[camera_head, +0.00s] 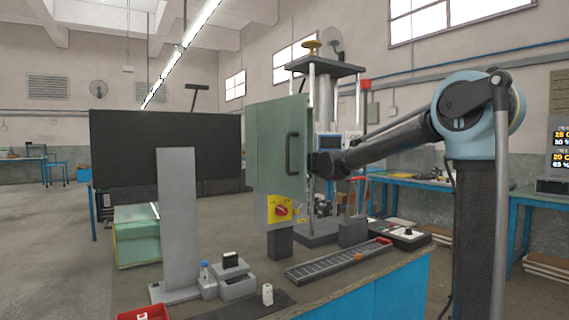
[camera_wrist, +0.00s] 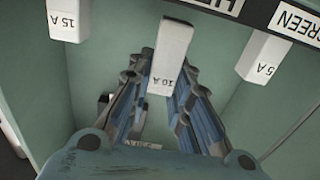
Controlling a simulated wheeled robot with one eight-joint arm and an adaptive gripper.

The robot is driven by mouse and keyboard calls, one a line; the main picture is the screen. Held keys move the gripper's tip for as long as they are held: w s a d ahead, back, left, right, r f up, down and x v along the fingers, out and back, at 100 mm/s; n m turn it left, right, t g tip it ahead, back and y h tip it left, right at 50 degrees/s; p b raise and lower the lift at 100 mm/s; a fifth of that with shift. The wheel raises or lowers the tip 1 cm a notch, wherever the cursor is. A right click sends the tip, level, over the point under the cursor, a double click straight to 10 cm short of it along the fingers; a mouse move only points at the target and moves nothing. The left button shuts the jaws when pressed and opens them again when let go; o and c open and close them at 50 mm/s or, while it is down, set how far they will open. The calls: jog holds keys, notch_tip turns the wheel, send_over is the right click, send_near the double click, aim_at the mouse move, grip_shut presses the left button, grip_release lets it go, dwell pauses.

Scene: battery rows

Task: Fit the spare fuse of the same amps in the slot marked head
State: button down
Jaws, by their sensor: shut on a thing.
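In the wrist view a white fuse (camera_wrist: 172,45) marked 10 A stands between the two fingers of my gripper (camera_wrist: 164,90), which is shut on it. A dark bar with white labels runs along the top. The label nearest the fuse (camera_wrist: 222,4) is cut off by the frame and seems to begin with HE. Whether the fuse's far end sits in a slot cannot be told. A 15 A fuse (camera_wrist: 67,20) is at the left and a 5 A fuse (camera_wrist: 263,57) at the right. In the head view the fingers are hidden by the green cabinet door.
The green cabinet's open door (camera_head: 278,150) stands beside my arm in the head view. A yellow plate with a red switch (camera_head: 281,210) is below. On the bench are a long grey tray (camera_head: 338,262), a small white item (camera_head: 267,294) on a dark mat and a red tray (camera_head: 146,313).

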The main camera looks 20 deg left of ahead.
jog(key=shift+f, duration=1.6)
jog(key=c, duration=1.4)
grip_release()
jog(key=shift+d, duration=0.1)
jog(key=v, duration=1.1)
jog(key=shift+s+d, duration=0.25)
jog(key=shift+d, duration=0.1)
jog(key=shift+d+f, duration=0.1)
